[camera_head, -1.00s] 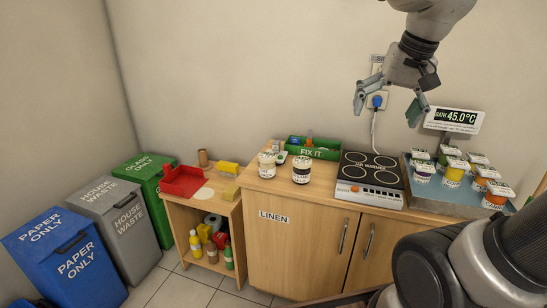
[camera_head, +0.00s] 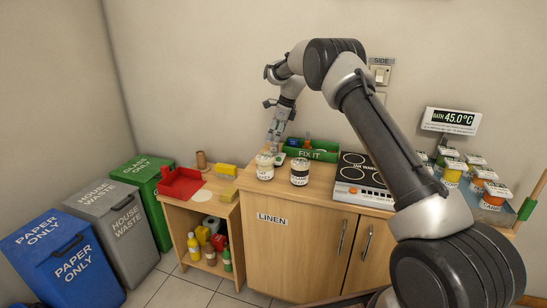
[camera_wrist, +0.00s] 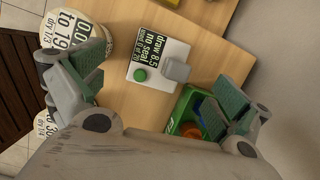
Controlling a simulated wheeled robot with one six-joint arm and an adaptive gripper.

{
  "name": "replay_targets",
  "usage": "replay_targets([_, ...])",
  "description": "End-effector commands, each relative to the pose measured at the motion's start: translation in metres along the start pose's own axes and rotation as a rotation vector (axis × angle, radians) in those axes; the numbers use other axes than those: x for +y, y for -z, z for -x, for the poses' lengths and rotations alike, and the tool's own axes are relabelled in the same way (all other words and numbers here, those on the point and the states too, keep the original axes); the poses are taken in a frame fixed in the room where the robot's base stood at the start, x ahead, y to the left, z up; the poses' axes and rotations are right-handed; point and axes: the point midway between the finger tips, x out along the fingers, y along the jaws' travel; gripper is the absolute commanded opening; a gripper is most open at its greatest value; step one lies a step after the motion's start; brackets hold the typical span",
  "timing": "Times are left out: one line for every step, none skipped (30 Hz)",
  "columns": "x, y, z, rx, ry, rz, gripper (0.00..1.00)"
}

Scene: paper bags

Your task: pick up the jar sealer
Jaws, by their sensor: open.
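The jar sealer looks to be the small white device with a green button, a grey block and a dark label reading "draw 8.5 no seal". It lies between my fingers in the wrist view (camera_wrist: 146,73). In the head view it shows only as a small pale patch (camera_head: 279,159) behind the jars, partly hidden. My gripper (camera_head: 276,147) points down over it. In the wrist view my gripper (camera_wrist: 165,76) is open and empty, with one finger on each side of the device. Whether the fingers touch it cannot be told.
A white-lidded jar (camera_head: 265,168) and a dark-labelled jar (camera_head: 299,174) stand in front. The green FIX IT tray (camera_head: 322,150) is close on the right, under one finger in the wrist view. The jar warmer (camera_head: 361,190) and several filled jars stand farther right.

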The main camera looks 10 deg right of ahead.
Motion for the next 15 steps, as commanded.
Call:
replay_targets([-0.002,-0.001,-0.010,-0.001,-0.004,-0.024,1.00])
replay_targets([-0.003,-0.002,-0.014,-0.002,-0.005,-0.035,1.00])
replay_targets([-0.004,-0.002,-0.019,-0.003,-0.006,-0.046,1.00])
replay_targets([-0.004,-0.002,-0.022,-0.003,-0.007,-0.051,1.00])
replay_targets([-0.004,-0.002,-0.026,-0.003,-0.009,-0.054,1.00])
replay_targets([-0.004,-0.002,-0.031,-0.002,-0.009,-0.055,1.00])
replay_targets([-0.004,-0.002,-0.034,-0.002,-0.009,-0.055,1.00])
replay_targets([-0.004,-0.002,-0.038,-0.003,-0.008,-0.055,1.00])
replay_targets([-0.004,-0.002,-0.042,-0.003,-0.008,-0.054,1.00])
replay_targets([-0.004,-0.001,-0.045,-0.003,-0.008,-0.054,1.00])
replay_targets([-0.004,-0.001,-0.047,-0.003,-0.008,-0.054,1.00])
replay_targets([-0.004,0.000,-0.051,-0.002,-0.009,-0.054,1.00])
replay_targets([-0.004,0.001,-0.053,-0.002,-0.009,-0.054,1.00])
replay_targets([-0.004,0.002,-0.057,-0.002,-0.009,-0.054,1.00])
replay_targets([-0.004,0.003,-0.062,-0.002,-0.009,-0.054,1.00])
